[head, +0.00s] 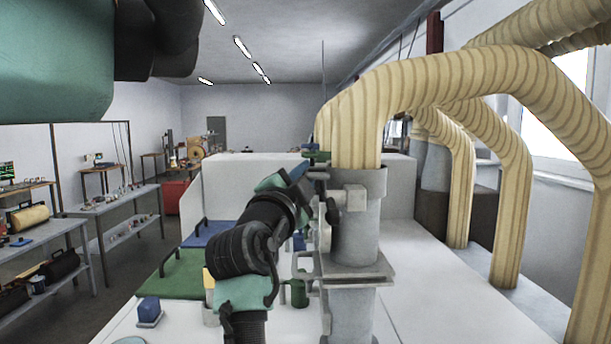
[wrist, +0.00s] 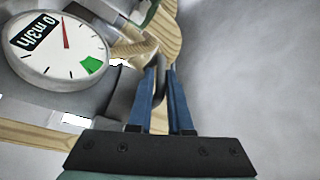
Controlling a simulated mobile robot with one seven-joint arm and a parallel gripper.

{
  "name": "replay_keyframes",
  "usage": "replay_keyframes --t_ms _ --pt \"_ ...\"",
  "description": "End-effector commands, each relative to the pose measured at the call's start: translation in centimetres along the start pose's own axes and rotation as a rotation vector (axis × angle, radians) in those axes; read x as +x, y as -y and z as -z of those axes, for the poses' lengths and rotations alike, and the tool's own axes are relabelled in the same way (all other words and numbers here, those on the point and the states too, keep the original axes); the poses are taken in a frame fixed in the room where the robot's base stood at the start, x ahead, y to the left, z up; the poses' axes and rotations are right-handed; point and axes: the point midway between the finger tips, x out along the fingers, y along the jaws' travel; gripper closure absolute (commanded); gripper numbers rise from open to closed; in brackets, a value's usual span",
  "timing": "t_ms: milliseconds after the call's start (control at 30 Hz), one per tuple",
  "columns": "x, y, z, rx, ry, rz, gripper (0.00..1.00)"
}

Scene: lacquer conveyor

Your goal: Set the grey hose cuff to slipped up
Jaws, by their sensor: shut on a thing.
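The grey hose cuff (head: 358,235) is an upright grey sleeve in the middle of the head view, around the lower end of a ribbed beige hose (head: 360,130). It stands just above a grey flange (head: 360,272) on a lower grey pipe (head: 352,315). My gripper (head: 328,207) is at the left side of the cuff, partly hidden by my own arm. In the wrist view, its blue fingers (wrist: 166,85) are shut on a narrow grey part that looks like a lug of the cuff. The fingers hide most of that part.
A round white dial (wrist: 62,50) marked m3/h, with a red needle and a green sector, is close left of the fingers. A white bench (head: 440,285) lies around the pipe. A green tray (head: 175,273) and blue block (head: 149,310) lie left. More hoses (head: 510,180) arch right.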

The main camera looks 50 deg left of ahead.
Motion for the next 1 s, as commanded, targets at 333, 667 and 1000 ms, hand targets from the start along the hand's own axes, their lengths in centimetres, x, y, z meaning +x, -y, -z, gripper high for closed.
replay_keyframes --t_ms 333,667,1000 --pt "0.1 0.5 0.3 -0.002 -0.002 0.002 1.0" --pt "1.0 4.0 2.4 -0.002 -0.002 0.003 1.0" --pt "0.9 4.2 2.7 -0.001 -0.008 0.011 0.61"
